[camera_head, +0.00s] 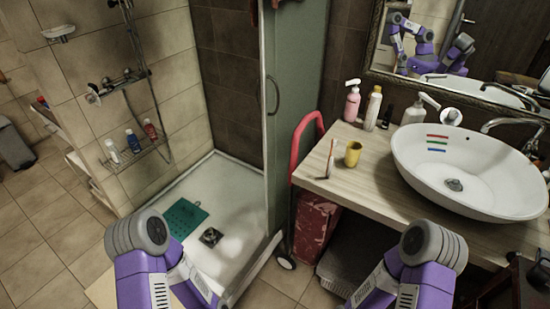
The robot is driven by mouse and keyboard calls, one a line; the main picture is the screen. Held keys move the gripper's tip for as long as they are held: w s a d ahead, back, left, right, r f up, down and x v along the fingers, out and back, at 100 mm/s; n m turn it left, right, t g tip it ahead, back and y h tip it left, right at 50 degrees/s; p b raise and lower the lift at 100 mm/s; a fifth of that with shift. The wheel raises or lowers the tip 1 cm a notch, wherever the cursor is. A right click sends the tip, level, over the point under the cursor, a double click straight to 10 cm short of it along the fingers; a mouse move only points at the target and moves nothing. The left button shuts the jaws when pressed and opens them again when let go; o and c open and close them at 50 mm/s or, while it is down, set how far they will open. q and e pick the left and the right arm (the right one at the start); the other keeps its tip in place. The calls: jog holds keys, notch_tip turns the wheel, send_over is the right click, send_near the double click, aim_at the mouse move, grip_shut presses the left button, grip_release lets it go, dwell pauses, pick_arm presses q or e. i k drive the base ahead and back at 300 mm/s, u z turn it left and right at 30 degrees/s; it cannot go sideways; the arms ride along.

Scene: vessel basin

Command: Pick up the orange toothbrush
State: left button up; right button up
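A slim upright toothbrush (331,158), orange and white as far as I can tell at this size, stands on the left part of the wooden counter. It is just left of a yellow cup (353,153), outside it. My two purple arms with grey joints come up from the bottom edge, well below and in front of the counter. Neither gripper shows in the view.
A white basin (411,164) with red, green and blue strips inside fills the counter's right. A pink pump bottle (352,103) and other bottles stand behind. A red rail (296,145) borders the counter's left edge, near the glass shower door (287,75).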

aim_at(335, 142)
jog(key=u, duration=0.65)
jog(key=i, duration=0.5)
jog(key=z, duration=1.85)
